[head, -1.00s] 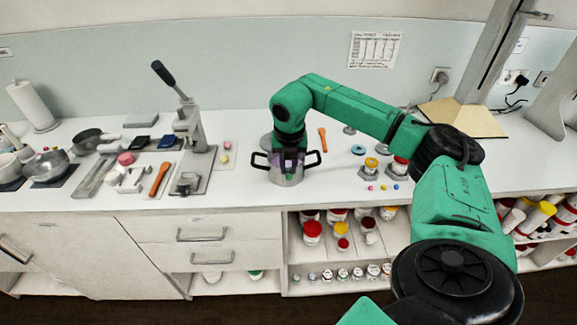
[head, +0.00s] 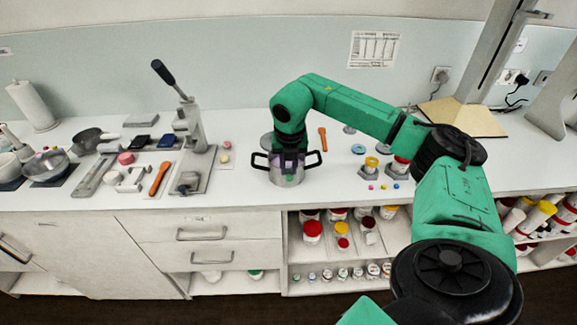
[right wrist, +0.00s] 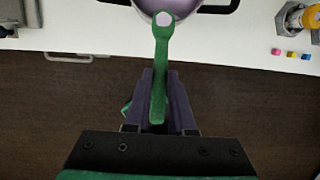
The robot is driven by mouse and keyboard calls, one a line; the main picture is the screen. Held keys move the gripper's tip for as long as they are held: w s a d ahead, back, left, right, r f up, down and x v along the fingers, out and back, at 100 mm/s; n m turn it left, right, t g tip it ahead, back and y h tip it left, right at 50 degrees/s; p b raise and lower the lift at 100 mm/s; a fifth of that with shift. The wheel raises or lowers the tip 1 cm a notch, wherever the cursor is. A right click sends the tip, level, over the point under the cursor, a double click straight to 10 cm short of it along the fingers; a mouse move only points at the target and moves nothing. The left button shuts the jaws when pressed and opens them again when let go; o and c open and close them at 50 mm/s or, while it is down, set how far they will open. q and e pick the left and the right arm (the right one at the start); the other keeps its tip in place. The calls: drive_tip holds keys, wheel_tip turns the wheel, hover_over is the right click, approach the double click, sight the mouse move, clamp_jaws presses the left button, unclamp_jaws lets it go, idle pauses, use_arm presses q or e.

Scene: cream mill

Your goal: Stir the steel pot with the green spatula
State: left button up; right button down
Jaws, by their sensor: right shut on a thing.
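The steel pot (head: 287,176) stands on the white counter, with dark handles on both sides. My right gripper (head: 291,160) points down at the pot's mouth and partly hides its inside. In the right wrist view, my right gripper (right wrist: 160,82) is shut on the green spatula (right wrist: 160,60), which lies between its dark purple fingers. The spatula's far end overlaps the pot (right wrist: 182,5) at the top edge. I cannot tell how deep it reaches. Pale lilac shows inside the pot. My left gripper is not in view.
A lever press (head: 190,140) stands left of the pot, with an orange-handled tool (head: 159,179) near it. Another orange tool (head: 322,138) lies behind right. Jars (head: 371,165) and small coloured cubes (head: 384,187) are to the right. The counter's front edge is close to the pot.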

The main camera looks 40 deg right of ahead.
idle(0.3)
drive_tip(key=p+v, duration=0.1)
drive_tip(key=v, duration=0.1)
drive_tip(key=p+v, duration=0.2)
drive_tip(key=w+p+v, duration=0.1)
drive_tip(key=v, duration=0.1)
drive_tip(key=shift+d+r+p, duration=0.15)
drive_tip(key=shift+d+p, duration=0.15)
drive_tip(key=shift+d, duration=0.1)
idle(0.5)
